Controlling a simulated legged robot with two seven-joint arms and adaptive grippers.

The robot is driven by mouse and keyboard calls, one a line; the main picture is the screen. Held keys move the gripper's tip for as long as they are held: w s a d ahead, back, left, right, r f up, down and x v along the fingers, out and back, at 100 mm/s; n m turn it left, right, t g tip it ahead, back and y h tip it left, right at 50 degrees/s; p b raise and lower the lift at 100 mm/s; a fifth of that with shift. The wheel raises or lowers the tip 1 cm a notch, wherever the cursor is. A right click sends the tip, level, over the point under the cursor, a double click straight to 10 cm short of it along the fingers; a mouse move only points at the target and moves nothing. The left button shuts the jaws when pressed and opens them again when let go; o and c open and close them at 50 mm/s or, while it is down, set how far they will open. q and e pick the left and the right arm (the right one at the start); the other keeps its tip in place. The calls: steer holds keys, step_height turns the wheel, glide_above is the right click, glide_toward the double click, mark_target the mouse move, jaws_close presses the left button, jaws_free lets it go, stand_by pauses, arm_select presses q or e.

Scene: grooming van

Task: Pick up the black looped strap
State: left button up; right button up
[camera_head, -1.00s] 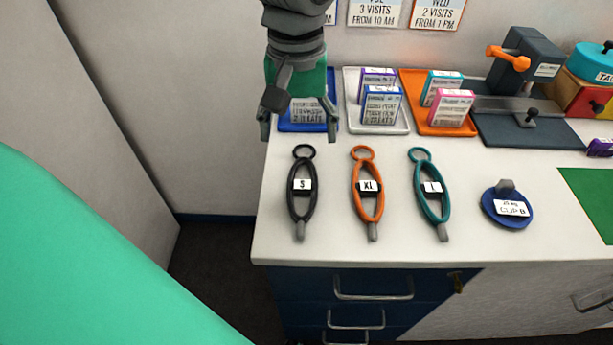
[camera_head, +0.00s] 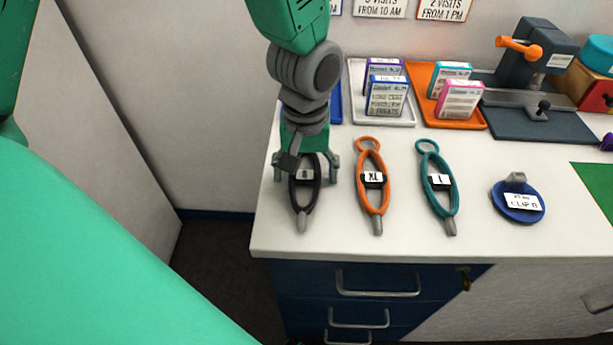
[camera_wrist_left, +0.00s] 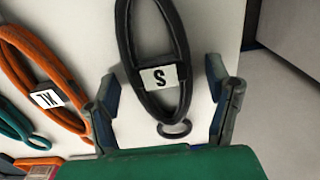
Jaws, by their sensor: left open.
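The black looped strap (camera_head: 303,197) lies flat on the white counter with its grey tip toward the front edge. Its small ring end is hidden behind my left gripper in the head view. My left gripper (camera_head: 306,180) is open above the strap, with one finger on each side of it. In the left wrist view the strap (camera_wrist_left: 184,55), with a white "S" tag (camera_wrist_left: 160,78), runs between the open fingers of the gripper (camera_wrist_left: 160,90), and its ring shows near the palm. I cannot tell whether the fingertips touch the counter. My right gripper is not in view.
An orange strap (camera_head: 382,200) tagged XL lies just right of the black one, with a teal strap (camera_head: 450,200) beyond it. Trays with small boxes stand behind, including an orange tray (camera_head: 420,82). The counter's left edge is close.

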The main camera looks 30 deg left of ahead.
arm_select(q)
steer(key=shift+r, duration=0.1)
steer(key=c, duration=1.3)
steer(key=shift+c, duration=0.2)
